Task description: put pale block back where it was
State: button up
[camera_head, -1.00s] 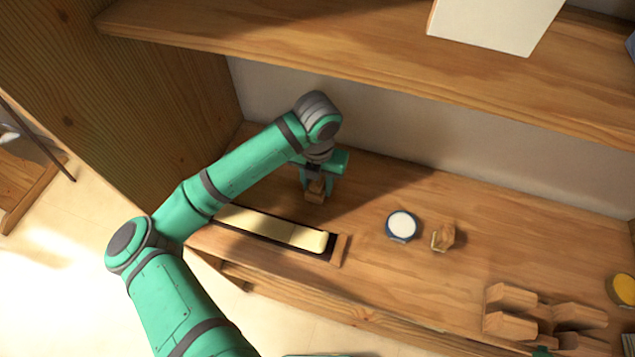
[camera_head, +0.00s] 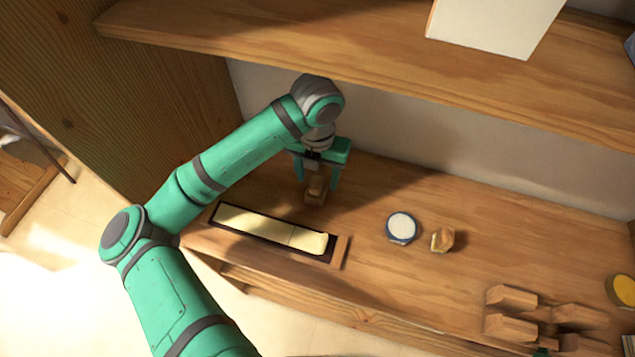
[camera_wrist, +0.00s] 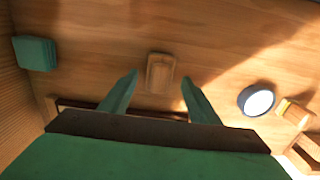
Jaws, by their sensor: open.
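A small light-wood block (camera_head: 315,197), the likeliest pale block, stands on the wooden desk top below my gripper (camera_head: 317,184). It also shows in the wrist view (camera_wrist: 160,74), upper middle, in line with the gap between the fingertips (camera_wrist: 160,78). My gripper points down and is open, with one finger to each side of the block and clear of it.
A round white-faced, blue-rimmed object (camera_head: 401,225) and a small wooden piece (camera_head: 443,240) lie to the right. Several wooden blocks (camera_head: 510,297) stand farther right. A teal object (camera_wrist: 35,53) is at the left. A shelf (camera_head: 360,65) overhangs the back.

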aim_at(317, 182)
notch_tip(317, 182, up, 7)
jog(key=shift+r, duration=0.15)
dwell(0.7)
